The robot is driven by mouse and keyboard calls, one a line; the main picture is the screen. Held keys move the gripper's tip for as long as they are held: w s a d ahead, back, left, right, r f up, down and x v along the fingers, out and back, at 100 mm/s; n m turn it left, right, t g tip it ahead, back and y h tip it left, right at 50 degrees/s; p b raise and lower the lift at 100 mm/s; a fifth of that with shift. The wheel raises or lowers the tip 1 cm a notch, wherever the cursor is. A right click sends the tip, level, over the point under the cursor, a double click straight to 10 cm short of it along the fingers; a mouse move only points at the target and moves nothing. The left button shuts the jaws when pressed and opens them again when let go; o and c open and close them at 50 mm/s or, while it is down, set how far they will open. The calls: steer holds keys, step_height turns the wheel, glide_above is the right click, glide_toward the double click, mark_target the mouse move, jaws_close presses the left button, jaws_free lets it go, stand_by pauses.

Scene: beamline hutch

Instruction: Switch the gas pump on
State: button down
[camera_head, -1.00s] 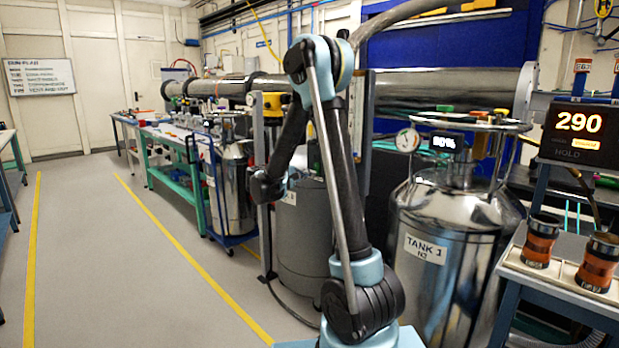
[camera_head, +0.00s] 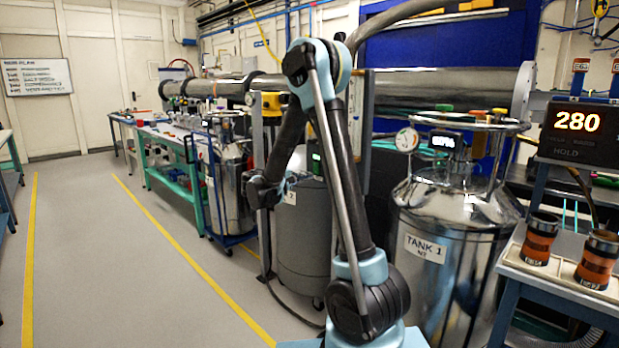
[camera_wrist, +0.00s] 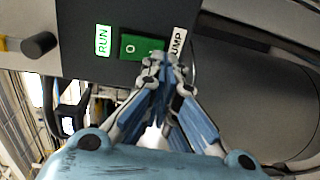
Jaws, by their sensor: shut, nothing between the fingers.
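In the wrist view, the pump's dark grey panel (camera_wrist: 85,12) carries a green rocker switch (camera_wrist: 130,46) marked "O". A bright green "RUN" indicator (camera_wrist: 103,40) is left of the switch and looks lit. A white label (camera_wrist: 178,42), partly covered and ending in "UMP", is on its right. My gripper (camera_wrist: 165,64) is shut and empty, its fingertips at the switch's lower right edge and covering part of it. I cannot tell whether they touch it. In the head view, my gripper (camera_head: 290,181) is small beside the grey pump housing (camera_head: 303,235).
A shiny tank labelled "TANK 1" (camera_head: 425,247) stands right of my arm. A display reading 280 (camera_head: 577,121) and two orange-and-black cylinders are farther right. A smaller steel vessel on a blue cart (camera_head: 235,190) stands left. The floor aisle (camera_head: 110,260) is clear.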

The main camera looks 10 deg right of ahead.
steer(key=f+v, duration=0.2)
steer(key=v, duration=0.9)
steer(key=shift+a+f, duration=0.15)
steer(key=shift+f, duration=0.1)
steer(key=shift+s, duration=0.1)
steer(key=s+d+f+m+g+y, duration=0.25)
steer(key=s+d+g+y, duration=0.35)
steer(key=s+d, duration=1.2)
steer(key=s+a+f+m+g+y, duration=0.1)
steer(key=s+f+m+y, duration=0.1)
steer(key=s, duration=0.8)
steer(key=s+a+f+m+g+y, duration=0.1)
steer(key=s+f+y, duration=0.4)
steer(key=s, duration=0.5)
step_height(320, 180, down, 2)
steer(key=shift+a+f+m+y, duration=0.25)
steer(key=shift+a+m+y, duration=0.05)
steer(key=shift+m, duration=0.45)
steer(key=shift+w, duration=0.15)
